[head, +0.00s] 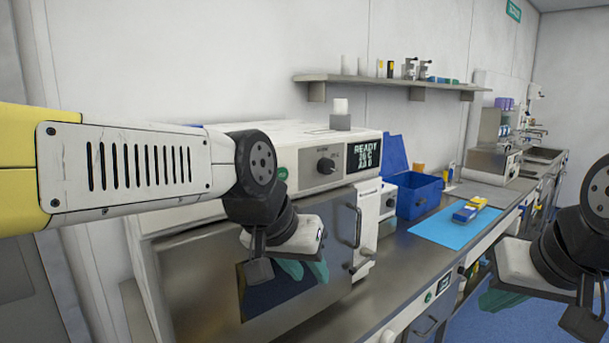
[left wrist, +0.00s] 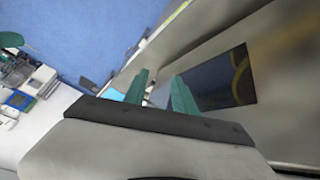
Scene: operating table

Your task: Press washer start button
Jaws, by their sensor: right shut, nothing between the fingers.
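The washer (head: 300,150) is the large white and steel machine on the left, with a shut windowed door. Its display (head: 364,156) reads "READY" with smaller lines below. A round green spot (head: 280,173), possibly the start button, shows on its front panel just past my left wrist, left of a black knob (head: 326,165). My left gripper (head: 305,270) is open and empty, its teal fingers apart in front of the door window, below the panel. The fingers also show in the left wrist view (left wrist: 160,92). My right gripper (head: 500,300) is shut and empty at the lower right.
A steel counter (head: 400,260) runs right, holding a blue bin (head: 418,194) and a blue mat (head: 450,228) with yellow-blue boxes. A door handle (head: 355,225) sticks out. Another green button (head: 428,297) and small display sit on the counter front. A shelf (head: 390,80) hangs above.

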